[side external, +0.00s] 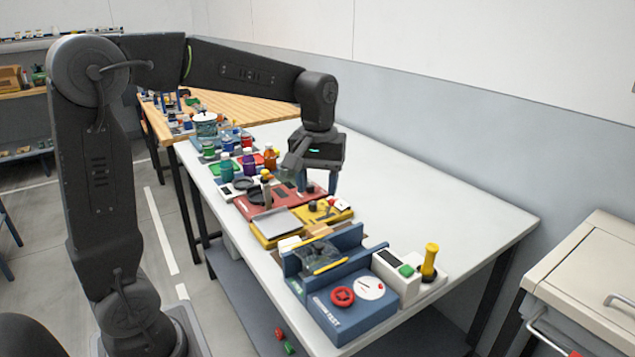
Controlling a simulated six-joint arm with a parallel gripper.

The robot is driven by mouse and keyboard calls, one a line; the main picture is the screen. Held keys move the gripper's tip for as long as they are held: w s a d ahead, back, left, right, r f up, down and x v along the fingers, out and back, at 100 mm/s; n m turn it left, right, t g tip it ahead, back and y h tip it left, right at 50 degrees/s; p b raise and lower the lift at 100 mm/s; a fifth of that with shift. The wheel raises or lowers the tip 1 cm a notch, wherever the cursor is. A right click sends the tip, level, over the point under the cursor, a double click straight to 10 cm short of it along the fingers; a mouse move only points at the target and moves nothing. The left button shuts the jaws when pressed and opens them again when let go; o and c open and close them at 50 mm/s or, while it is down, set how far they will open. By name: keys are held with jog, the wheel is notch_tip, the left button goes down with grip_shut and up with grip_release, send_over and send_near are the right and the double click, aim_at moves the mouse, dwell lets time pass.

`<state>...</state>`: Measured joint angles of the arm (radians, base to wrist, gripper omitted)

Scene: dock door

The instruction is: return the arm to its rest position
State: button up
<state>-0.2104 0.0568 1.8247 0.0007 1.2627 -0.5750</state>
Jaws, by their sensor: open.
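My gripper (318,184) hangs from my arm over the white table, pointing down. Blue-grey fingertips show below its dark body, above the red panel (262,208). The fingers are small in this view, and they look apart with nothing held between them. The gap between the fingertips and the panel or table is hard to judge. My arm reaches from the left across the top of the picture.
The white table (440,208) is clear on its right and far side. Along its near edge stand a blue box (345,318) with a red knob, a white box with a green button (398,272), a yellow handle (430,262), a yellow panel (268,238) and several coloured jars (249,163). A cabinet (590,285) stands at the right.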

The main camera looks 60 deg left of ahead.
jog(key=s+d+m+t, duration=0.2)
jog(key=s+d+m, duration=0.2)
jog(key=s, duration=0.4)
jog(key=s+d+m+t, duration=0.3)
jog(key=s+m, duration=0.2)
jog(key=s, duration=0.2)
jog(key=shift+s+d+f+t, duration=0.15)
jog(key=shift+s+d+t, duration=0.15)
jog(key=shift+s+d, duration=0.1)
